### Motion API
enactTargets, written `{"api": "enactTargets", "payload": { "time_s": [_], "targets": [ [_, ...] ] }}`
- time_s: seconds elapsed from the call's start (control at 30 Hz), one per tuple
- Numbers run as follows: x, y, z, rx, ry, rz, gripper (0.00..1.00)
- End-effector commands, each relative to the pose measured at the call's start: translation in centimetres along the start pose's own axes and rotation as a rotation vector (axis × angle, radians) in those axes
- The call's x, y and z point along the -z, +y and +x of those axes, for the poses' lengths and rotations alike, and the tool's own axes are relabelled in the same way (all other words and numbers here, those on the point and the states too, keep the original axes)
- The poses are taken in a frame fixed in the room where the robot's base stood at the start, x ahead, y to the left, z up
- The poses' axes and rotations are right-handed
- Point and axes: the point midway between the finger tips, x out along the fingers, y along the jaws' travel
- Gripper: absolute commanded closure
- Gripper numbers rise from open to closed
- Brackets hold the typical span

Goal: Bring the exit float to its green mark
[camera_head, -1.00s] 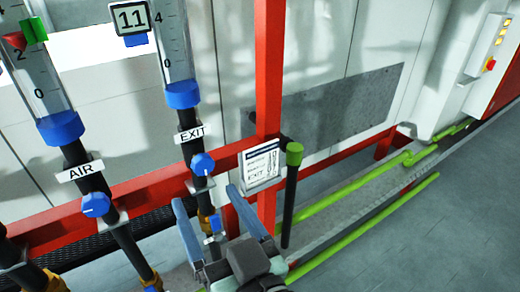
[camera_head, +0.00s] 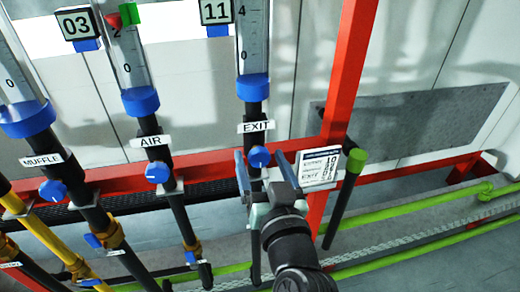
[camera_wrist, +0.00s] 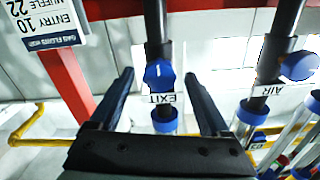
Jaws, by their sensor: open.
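The EXIT tube (camera_head: 254,45) is a clear tube with a blue collar. Its scale shows 0 and 4. No float or green mark shows in its visible part, and its top is cut off. Below the EXIT label (camera_head: 257,127) is a blue round knob (camera_head: 259,157) with a white line. My gripper (camera_head: 259,166) is open, its two fingers apart to the left and right of this knob. In the wrist view the blue knob (camera_wrist: 159,75) shows between the fingertips, with clear gaps on both sides. I cannot tell how deep it sits between them.
The AIR knob (camera_head: 158,172) and MUFFLE knob (camera_head: 53,190) are to the left. The AIR tube holds a red float (camera_head: 114,21) beside a green mark (camera_head: 128,13). A red post (camera_head: 347,80), a white card (camera_head: 318,167) and a green-topped lever (camera_head: 355,160) stand close right.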

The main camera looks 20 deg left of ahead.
Motion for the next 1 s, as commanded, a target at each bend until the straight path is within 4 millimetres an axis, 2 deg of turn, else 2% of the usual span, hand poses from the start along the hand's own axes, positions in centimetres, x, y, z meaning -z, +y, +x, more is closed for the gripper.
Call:
{"api": "enactTargets", "payload": {
  "time_s": [0.17,0.47,0.9,1.0],
  "targets": [
    [0.04,-0.03,1.28,0.000,0.001,0.000,0.19],
    [-0.03,0.01,1.42,-0.001,0.000,0.000,0.19],
    [-0.03,0.02,1.39,-0.001,0.000,0.000,0.99],
    [-0.02,0.03,1.38,-0.001,0.000,0.000,1.00]
  ]
}}
